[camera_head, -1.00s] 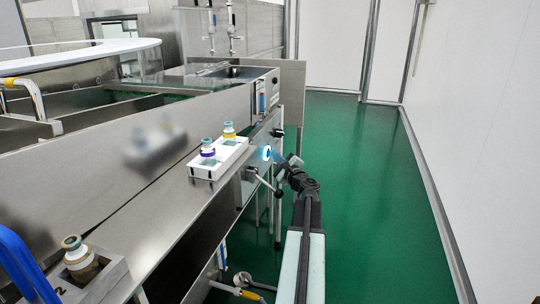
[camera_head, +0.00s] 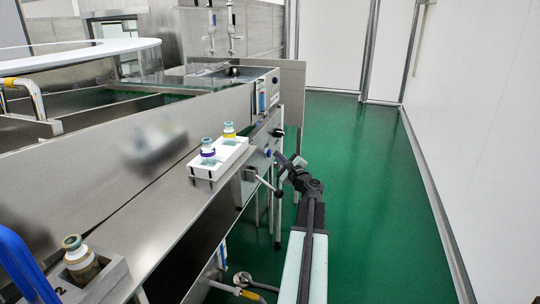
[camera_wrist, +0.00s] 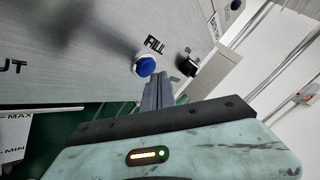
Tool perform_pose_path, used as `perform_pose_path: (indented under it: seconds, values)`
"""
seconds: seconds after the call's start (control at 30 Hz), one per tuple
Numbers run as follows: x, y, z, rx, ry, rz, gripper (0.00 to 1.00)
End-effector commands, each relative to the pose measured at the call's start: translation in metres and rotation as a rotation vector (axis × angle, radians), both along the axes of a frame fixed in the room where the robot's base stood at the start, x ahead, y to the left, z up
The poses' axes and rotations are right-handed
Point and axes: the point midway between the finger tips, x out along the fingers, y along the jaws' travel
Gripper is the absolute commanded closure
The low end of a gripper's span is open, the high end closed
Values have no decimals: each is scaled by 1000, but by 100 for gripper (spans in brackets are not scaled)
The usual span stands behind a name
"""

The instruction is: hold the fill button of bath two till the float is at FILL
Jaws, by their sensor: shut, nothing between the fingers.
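The blue fill button (camera_head: 268,153) is on the steel panel at the end of the washer and is unlit. In the wrist view the blue button (camera_wrist: 144,66) sits under the printed word FILL. My gripper (camera_head: 280,157) is shut and empty, just right of the button in the head view. In the wrist view my shut fingers (camera_wrist: 157,86) point at the panel slightly below and right of the button, apparently apart from it. A blue-tinted gauge tube (camera_head: 262,103) is on the panel higher up; its float cannot be read. The bath number is not legible.
A black knob (camera_wrist: 188,66) is right of the button. A card with MAX and MIN marks (camera_wrist: 15,138) is at lower left. A white rack (camera_head: 232,158) with two bottles stands on the steel ledge. A lever handle (camera_head: 264,184) juts out below. Green floor to the right is clear.

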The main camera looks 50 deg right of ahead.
Motion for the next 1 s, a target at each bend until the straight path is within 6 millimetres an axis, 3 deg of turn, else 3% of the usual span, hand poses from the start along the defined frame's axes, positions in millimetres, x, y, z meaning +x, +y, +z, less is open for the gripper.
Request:
perform_pose_path:
  seconds: [0.47, 1.0]
  values:
    - [-8, -3, 0, 0, 0, -1, 100]
    - [-52, -16, 0, 0, 0, 0, 100]
